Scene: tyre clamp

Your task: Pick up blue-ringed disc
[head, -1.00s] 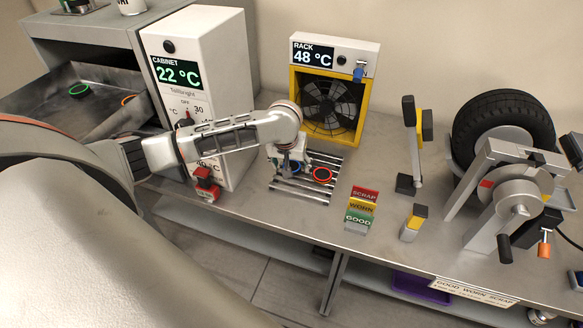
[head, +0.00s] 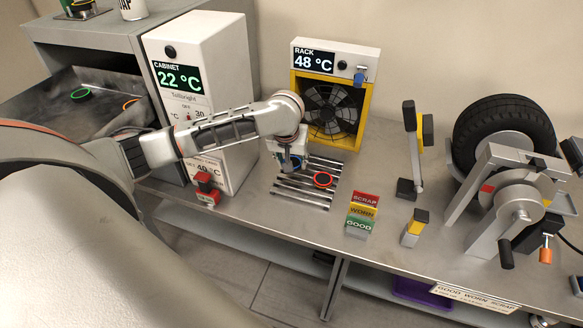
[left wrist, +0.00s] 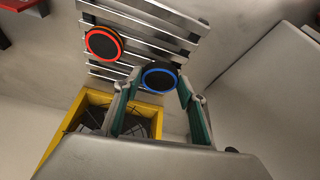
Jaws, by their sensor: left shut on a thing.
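The blue-ringed disc (left wrist: 160,79) is a dark disc with a blue rim. In the left wrist view it sits between the fingertips of my left gripper (left wrist: 158,86), which is shut on it. In the head view a bit of its blue rim shows at my left gripper (head: 290,163), over the slatted metal rack (head: 303,195). Most of the disc is hidden there by the gripper. I cannot tell whether it touches the slats. A red-ringed disc (head: 323,180) lies on the rack just to the right; it also shows in the left wrist view (left wrist: 103,44). My right gripper is not in view.
The yellow-framed fan unit (head: 328,103) stands behind the rack, the white cabinet (head: 197,90) to its left. A red clamp-like piece (head: 207,188) stands front left. SCRAP, WORN and GOOD signs (head: 361,213) stand right. A tyre (head: 505,125) and crank stand are farther right.

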